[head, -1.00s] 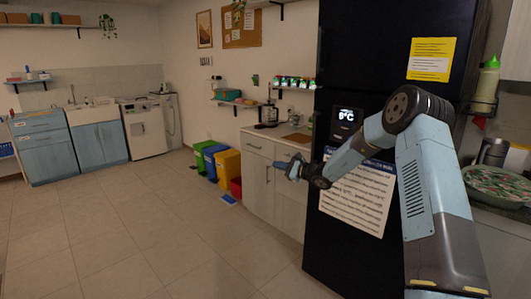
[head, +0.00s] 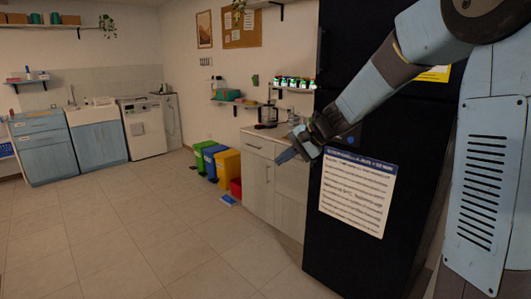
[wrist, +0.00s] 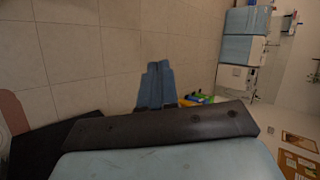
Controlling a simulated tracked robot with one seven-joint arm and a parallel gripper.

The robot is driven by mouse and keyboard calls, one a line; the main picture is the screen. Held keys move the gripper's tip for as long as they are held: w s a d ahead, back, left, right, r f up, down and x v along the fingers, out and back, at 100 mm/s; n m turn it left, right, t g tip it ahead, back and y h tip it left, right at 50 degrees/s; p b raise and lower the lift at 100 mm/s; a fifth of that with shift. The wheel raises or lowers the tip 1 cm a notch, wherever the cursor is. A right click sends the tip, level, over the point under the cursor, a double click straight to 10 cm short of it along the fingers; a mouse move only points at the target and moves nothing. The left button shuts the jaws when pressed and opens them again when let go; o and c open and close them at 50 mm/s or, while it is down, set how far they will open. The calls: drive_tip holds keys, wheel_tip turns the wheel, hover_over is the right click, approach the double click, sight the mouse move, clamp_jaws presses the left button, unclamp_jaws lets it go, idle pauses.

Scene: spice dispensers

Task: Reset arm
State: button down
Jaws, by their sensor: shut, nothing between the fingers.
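My gripper (head: 285,156) is at the end of my raised arm, in front of the light cabinet and left of the black fridge in the head view. Its blue fingers are together and hold nothing. In the wrist view my gripper (wrist: 157,72) points out over the tiled floor, its two fingers side by side and closed.
The black fridge (head: 330,258) with a white notice (head: 357,196) stands close on the right. The light cabinet (head: 258,190) and blue, yellow and red bins (head: 227,168) are behind my gripper. Spice jars (head: 290,82) stand on a wall shelf. The tiled floor (head: 130,230) at left is clear.

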drive_tip(key=s+d+r+n+t+h, duration=0.1)
drive_tip(key=s+d+h, duration=0.2)
drive_tip(key=s+d, duration=0.3)
drive_tip(key=s+d+r+n+h, duration=0.1)
drive_tip(key=s+d, duration=0.5)
drive_tip(key=s, duration=0.8)
drive_tip(key=s+d+r+n+t+h, duration=0.1)
drive_tip(key=s+d+n+h, duration=0.2)
drive_tip(key=s, duration=0.7)
drive_tip(key=d+h, duration=0.2)
drive_tip(key=d, duration=0.1)
drive_tip(key=shift+s+t, duration=0.2)
drive_tip(key=shift+t, duration=0.1)
drive_tip(key=shift+d, duration=0.1)
